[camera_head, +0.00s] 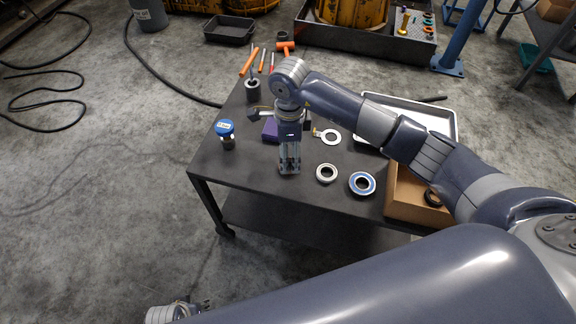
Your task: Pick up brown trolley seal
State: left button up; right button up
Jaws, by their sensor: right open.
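A small beige-grey ring (327,173), which may be the brown trolley seal, lies flat on the dark trolley top (255,185). A blue-rimmed ring (354,190) lies to its right. My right gripper (290,168) points down over the trolley top, just left of the beige-grey ring. It is open, with nothing visible between its fingers. I cannot tell whether its tips touch the surface. My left gripper (203,304) shows only partly at the bottom edge, away from the trolley; its jaws are too small to read.
A blue-capped jar (226,133), a purple block (270,129) and a flat tabbed ring (331,137) are on the trolley. A cardboard box (405,205) holding a dark ring (432,198) and a pale tray (440,118) are at right, partly behind my arm.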

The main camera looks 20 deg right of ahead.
jog(key=f, duration=0.3)
jog(key=shift+s+a, duration=0.2)
jog(key=shift+a, duration=0.05)
jog(key=shift+w+f, duration=0.1)
jog(key=shift+f, duration=0.45)
jog(key=c, duration=1)
pick_arm(q)
jog(key=shift+w+r, duration=0.3)
jog(key=shift+r, duration=0.45)
pick_arm(e)
jog(key=shift+c, duration=0.2)
